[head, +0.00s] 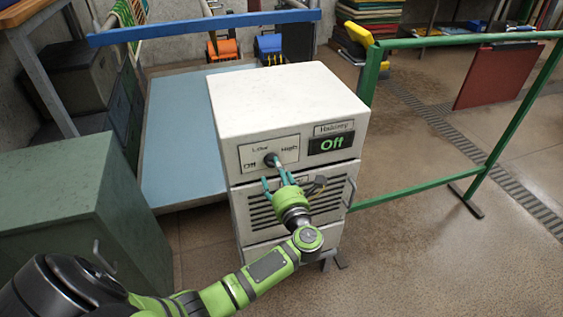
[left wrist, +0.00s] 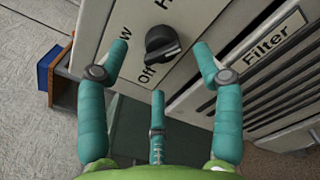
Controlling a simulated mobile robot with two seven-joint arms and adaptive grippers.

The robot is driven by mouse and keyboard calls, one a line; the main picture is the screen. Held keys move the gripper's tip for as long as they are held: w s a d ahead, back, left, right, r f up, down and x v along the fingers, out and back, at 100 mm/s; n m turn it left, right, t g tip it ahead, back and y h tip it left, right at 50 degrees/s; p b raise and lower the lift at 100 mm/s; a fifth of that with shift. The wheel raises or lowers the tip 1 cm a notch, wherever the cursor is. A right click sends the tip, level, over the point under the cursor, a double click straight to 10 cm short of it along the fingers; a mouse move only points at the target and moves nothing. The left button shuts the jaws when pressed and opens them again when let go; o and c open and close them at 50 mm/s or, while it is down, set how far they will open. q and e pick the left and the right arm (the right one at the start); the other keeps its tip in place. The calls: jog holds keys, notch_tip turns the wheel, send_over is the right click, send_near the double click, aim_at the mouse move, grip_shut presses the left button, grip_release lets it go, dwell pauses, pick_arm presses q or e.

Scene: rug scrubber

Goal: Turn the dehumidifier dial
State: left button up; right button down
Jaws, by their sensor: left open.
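The white dehumidifier (head: 285,100) stands upright on the floor, its front panel marked Off, Low and High. Its black dial (head: 271,160) sits on that panel and is partly covered by my fingers. In the left wrist view the dial (left wrist: 162,42) has its ridge toward the Off mark. My left gripper (head: 277,178) has teal fingers and is open just in front of the panel. In the left wrist view its fingertips (left wrist: 160,58) lie around the dial, apart from it as far as I can see. My right gripper is out of view.
A grey-green cabinet (head: 75,195) stands at the left. A blue platform (head: 183,140) lies behind the dehumidifier. A green rail (head: 425,190) stands at its right. Vent slats and a Filter label (left wrist: 268,42) are below the dial. The floor at front right is clear.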

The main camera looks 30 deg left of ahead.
aim_at(274, 165)
pick_arm(q)
jog(key=x, duration=0.2)
jog(key=shift+w+a, duration=0.25)
jog(key=shift+a, duration=0.05)
jog(key=shift+w+a+p, duration=0.25)
jog(key=shift+w+p, duration=0.05)
jog(key=shift+w+a, duration=0.15)
jog(key=c, duration=1.2)
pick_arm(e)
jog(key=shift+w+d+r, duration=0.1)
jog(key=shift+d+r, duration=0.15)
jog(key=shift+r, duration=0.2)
